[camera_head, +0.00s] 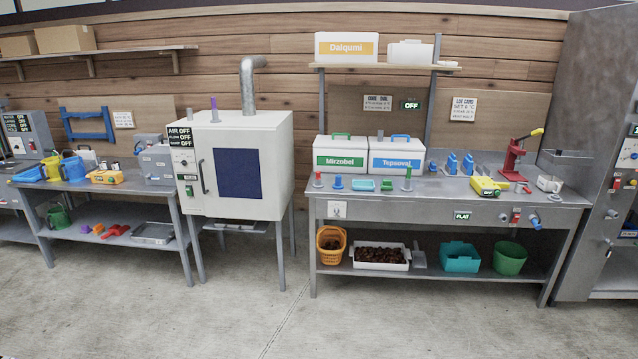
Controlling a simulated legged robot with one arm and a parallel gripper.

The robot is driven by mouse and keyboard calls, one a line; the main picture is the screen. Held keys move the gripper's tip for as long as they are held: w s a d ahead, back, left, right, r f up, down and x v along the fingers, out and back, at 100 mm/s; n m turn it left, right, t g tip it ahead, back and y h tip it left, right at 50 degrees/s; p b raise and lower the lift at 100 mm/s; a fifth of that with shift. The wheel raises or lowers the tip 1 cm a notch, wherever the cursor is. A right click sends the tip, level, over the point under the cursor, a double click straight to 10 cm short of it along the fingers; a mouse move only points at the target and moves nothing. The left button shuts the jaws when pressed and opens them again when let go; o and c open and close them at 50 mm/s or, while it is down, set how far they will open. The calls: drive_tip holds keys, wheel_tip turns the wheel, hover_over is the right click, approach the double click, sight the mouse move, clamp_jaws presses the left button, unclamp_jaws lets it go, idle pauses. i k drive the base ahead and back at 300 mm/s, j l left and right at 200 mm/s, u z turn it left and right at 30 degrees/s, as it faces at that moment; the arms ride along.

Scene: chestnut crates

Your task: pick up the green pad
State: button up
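A small green block-like piece (387,186) lies on the right steel bench (440,208), near its front edge. It looks like the green pad, but it is too small to be sure. A light-blue shallow tray (363,185) lies to its left. A green upright peg-like tool (408,180) stands just to its right. My gripper is not in view.
Red (318,180) and blue (338,183) upright tools stand left of the tray. White boxes labelled Mirzobel (340,158) and Tepsoval (397,159) stand behind. A yellow device (487,187) lies to the right. The concrete floor (300,330) before the bench is clear.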

sight(387, 185)
drive_tip(key=i, duration=1.85)
drive_tip(key=i+z, duration=0.1)
drive_tip(key=i, duration=0.35)
drive_tip(key=i+j+z, duration=0.15)
drive_tip(key=i, duration=0.35)
drive_tip(key=i+j+z, duration=0.1)
drive_tip(key=i, duration=0.35)
drive_tip(key=i+j+z, duration=0.15)
drive_tip(key=i, duration=0.3)
drive_tip(key=i+j+z, duration=0.45)
drive_tip(key=i, duration=0.2)
